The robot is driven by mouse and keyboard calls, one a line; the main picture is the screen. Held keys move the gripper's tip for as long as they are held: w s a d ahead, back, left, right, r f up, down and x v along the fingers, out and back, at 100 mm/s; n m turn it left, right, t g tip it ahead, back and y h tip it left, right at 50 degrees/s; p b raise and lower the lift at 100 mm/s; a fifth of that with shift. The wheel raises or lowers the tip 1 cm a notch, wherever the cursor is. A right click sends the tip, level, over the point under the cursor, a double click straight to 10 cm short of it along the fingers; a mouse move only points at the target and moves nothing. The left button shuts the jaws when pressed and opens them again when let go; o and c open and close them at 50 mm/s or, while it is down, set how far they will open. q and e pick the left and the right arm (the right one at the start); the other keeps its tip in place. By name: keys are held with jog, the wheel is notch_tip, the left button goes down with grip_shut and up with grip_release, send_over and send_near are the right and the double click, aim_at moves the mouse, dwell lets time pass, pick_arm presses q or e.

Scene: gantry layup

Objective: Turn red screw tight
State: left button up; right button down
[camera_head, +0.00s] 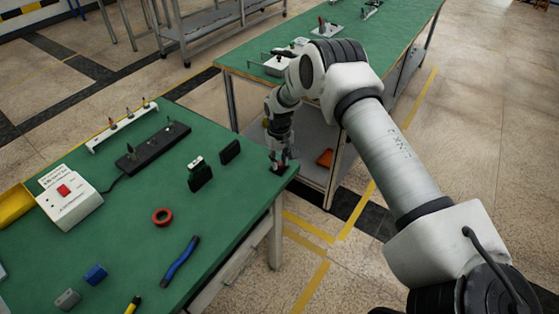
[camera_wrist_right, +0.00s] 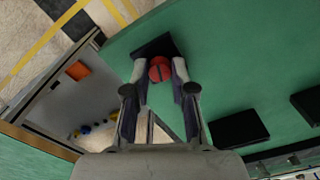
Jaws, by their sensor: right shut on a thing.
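The red screw (camera_wrist_right: 160,67) shows in the right wrist view as a round red head with a dark slot across it. It sits at a dark block (camera_wrist_right: 150,48) near the corner of the green table. My right gripper (camera_wrist_right: 161,76) is shut on the screw, with one finger on each side of its head. In the head view my right gripper (camera_head: 280,161) points down at the table's right corner, and a bit of red shows at its tips. The screw's shaft is hidden. My left gripper is in neither view.
The green table (camera_head: 120,225) holds black blocks (camera_head: 200,178), a red ring (camera_head: 162,217), a blue-handled tool (camera_head: 180,262), a white box with a red button (camera_head: 70,200) and a black strip (camera_head: 153,148). A second green bench (camera_head: 400,22) stands behind, across a gap.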

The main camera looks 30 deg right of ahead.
jog(key=m, duration=0.3)
jog(key=shift+f, duration=0.1)
jog(key=m, duration=0.7)
jog(key=shift+m, duration=0.3)
jog(key=m+p, duration=0.1)
jog(key=m, duration=0.3)
jog(key=shift+s+m, duration=0.1)
jog(key=shift+m, duration=0.2)
jog(key=m, duration=0.3)
jog(key=shift+m+p, duration=0.3)
jog(key=m, duration=0.3)
jog(key=shift+m+p, duration=0.3)
jog(key=m+p, duration=0.1)
jog(key=m, duration=0.3)
jog(key=shift+s+f+m, duration=0.1)
jog(key=shift+f+m, duration=0.05)
jog(key=shift+m, duration=1.75)
